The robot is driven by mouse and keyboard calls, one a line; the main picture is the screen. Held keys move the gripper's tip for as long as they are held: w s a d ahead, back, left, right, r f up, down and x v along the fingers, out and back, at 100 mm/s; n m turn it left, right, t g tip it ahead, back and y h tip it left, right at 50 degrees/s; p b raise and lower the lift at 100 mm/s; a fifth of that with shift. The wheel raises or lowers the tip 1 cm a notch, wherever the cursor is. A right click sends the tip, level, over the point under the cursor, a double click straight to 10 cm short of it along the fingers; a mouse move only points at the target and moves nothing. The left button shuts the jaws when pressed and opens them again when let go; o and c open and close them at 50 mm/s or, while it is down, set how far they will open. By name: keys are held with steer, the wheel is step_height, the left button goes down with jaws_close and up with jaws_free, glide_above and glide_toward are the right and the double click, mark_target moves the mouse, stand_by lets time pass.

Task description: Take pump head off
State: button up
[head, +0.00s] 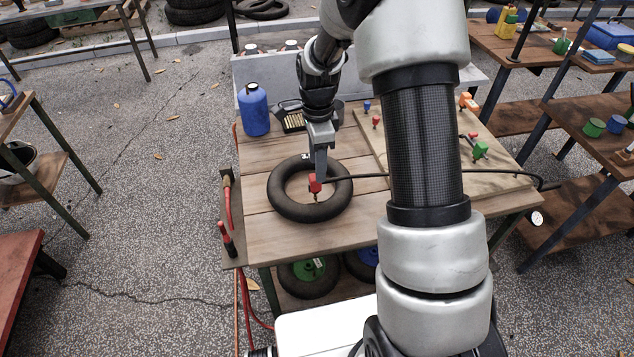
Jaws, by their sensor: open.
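The red pump head (315,185) sits at the front inner edge of a black inner tube (282,200). A small brassy piece shows just below it, probably the valve. A black hose (365,176) runs from the pump head to the right. The tube lies flat on the wooden cart top (258,160). My gripper (319,172) points down directly above and behind the pump head, its fingers open. The fingers overlap the top of the head in the picture, and I cannot tell whether they touch it.
A blue bottle (254,112) and a dark tray (291,121) stand behind the tube. A pale board (375,143) with small coloured valves lies to the right, partly hidden by my arm. The front left of the cart top is clear.

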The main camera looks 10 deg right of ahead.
steer(key=shift+f, duration=2.95)
jaws_close()
step_height(320, 180, up, 15)
steer(key=p, duration=0.3)
steer(key=shift+p, duration=0.35)
steer(key=shift+s, duration=0.1)
steer(key=s+f+n+p, duration=0.1)
steer(key=s+n, duration=0.6)
steer(key=n, duration=1.1)
steer(key=shift+s+f+p, duration=0.2)
steer(key=shift+s+p, duration=0.15)
steer(key=shift+p, duration=0.2)
